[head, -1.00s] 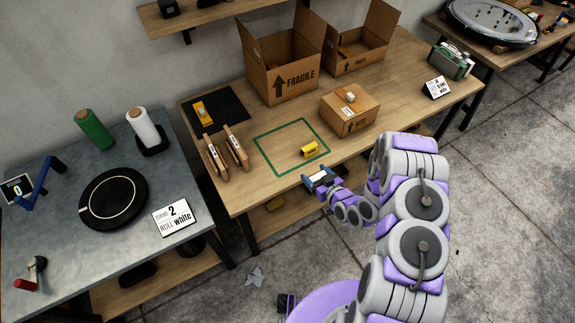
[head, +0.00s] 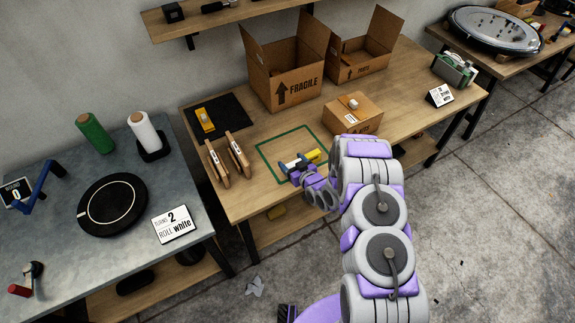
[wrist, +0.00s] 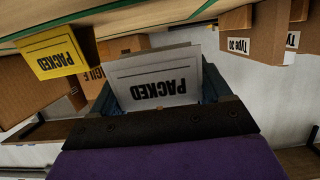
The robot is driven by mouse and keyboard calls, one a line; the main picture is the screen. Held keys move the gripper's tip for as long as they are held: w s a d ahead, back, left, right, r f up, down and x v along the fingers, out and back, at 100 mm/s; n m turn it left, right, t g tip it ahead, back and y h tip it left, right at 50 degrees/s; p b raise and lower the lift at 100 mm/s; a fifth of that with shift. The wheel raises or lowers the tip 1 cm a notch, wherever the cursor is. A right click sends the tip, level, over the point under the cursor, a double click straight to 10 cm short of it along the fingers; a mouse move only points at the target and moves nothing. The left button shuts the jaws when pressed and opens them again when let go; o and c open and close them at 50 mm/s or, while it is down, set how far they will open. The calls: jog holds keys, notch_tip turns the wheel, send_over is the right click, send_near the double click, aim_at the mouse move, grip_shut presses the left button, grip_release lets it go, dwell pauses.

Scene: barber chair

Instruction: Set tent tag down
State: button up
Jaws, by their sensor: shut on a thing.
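A pale grey tent tag (wrist: 165,88) reading "PACKED" is between the jaws of my gripper (head: 292,166), upside down in the wrist view. My gripper is shut on it, over the green-outlined square (head: 262,158) near the bench's front edge. A yellow tent tag (head: 313,156), also reading "PACKED", stands in the square just right of my gripper. It shows at upper left in the wrist view (wrist: 53,52). The wrist view shows a small gap between the held tag and the bench top (wrist: 150,20); I cannot tell its size.
A closed carton (head: 352,118) stands behind and right of the square. Two wooden stands (head: 228,157) are left of it. An open "FRAGILE" carton (head: 285,75) and a black mat (head: 228,108) are further back.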

jog(key=shift+w+a, duration=0.6)
jog(key=shift+a, duration=0.1)
jog(key=shift+w+a+f+b, duration=0.15)
jog(key=shift+f+b, duration=0.1)
jog(key=shift+f, duration=0.55)
jog(key=shift+w+a+f+b, duration=0.15)
jog(key=shift+f+b, duration=0.1)
jog(key=shift+f, duration=0.55)
jog(key=shift+f, duration=0.2)
jog(key=o, duration=1)
jog(key=shift+c, duration=0.2)
jog(key=p+v, duration=0.3)
jog(key=v, duration=1.4)
jog(key=shift+r, duration=0.2)
jog(key=shift+d, duration=0.15)
